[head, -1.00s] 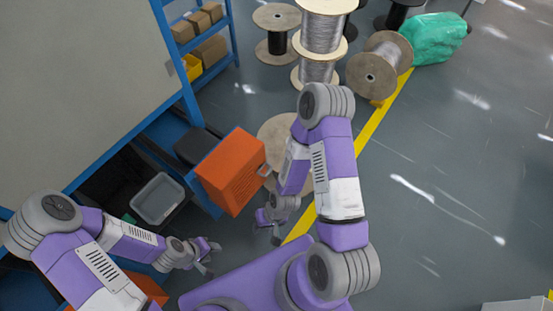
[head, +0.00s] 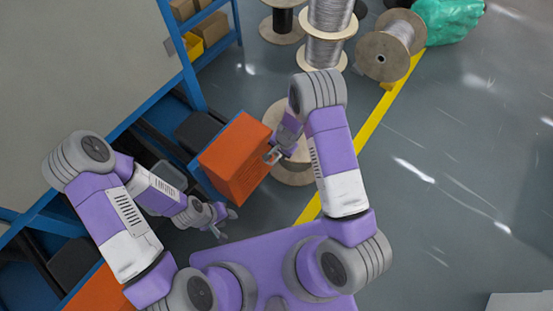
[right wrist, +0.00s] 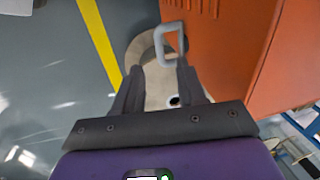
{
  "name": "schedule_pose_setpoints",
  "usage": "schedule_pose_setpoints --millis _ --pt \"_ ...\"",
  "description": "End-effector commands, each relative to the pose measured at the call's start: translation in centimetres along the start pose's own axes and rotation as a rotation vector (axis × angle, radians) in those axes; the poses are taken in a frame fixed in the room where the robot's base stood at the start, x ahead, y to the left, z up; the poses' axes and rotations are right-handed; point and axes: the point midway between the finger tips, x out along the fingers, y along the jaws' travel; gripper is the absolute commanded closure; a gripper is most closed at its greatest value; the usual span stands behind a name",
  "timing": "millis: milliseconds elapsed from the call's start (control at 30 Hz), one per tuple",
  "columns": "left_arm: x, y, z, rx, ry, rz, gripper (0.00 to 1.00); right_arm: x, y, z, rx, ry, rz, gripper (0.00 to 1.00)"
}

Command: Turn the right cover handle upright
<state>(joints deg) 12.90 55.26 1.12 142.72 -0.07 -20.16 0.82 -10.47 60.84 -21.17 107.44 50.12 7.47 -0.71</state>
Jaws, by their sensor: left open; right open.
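The right orange cover (head: 235,160) stands out from the blue rack, with its grey loop handle (head: 271,156) on its right side. In the right wrist view the handle (right wrist: 168,45) juts left from the orange wall (right wrist: 225,50). My right gripper (head: 280,150) is open at the handle. In the right wrist view its two dark fingers (right wrist: 163,90) are spread, with the handle just beyond and between their tips; contact cannot be told. My left gripper (head: 230,222) is open and empty, below the cover and apart from it.
Another orange cover (head: 103,290) shows at the lower left, partly behind my left arm. A wooden spool (head: 293,178) stands on the floor just right of the right cover. More spools (head: 325,45) stand at the back.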

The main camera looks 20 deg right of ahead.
Motion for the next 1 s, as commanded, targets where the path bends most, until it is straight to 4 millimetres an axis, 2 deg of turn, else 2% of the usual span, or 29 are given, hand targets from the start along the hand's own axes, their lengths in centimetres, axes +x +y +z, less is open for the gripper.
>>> schedule_pose_setpoints --millis 200,400,533,800,867,1000 --pt "1.6 -0.6 -0.1 0.001 0.0 0.0 0.57 3.7 0.1 0.1 0.001 -0.001 0.001 0.6" --pt "2.5 -0.9 -0.1 0.0 0.001 0.0 0.57 6.3 0.1 0.1 0.001 -0.001 0.002 0.6" --pt "2.7 -1.0 -0.1 0.0 0.001 0.0 0.57 7.0 0.1 0.1 0.0 -0.001 0.001 0.6" --pt "2.7 -1.0 -0.1 0.0 0.001 0.0 0.57 7.0 0.1 0.1 0.0 -0.001 0.001 0.6" --pt "2.7 -1.0 -0.1 0.0 0.001 0.0 0.57 7.0 0.1 0.1 0.0 -0.001 0.001 0.68" --pt "2.7 -1.0 -0.1 0.0 0.001 0.0 0.57 7.0 0.1 0.1 0.0 -0.001 0.001 0.89"
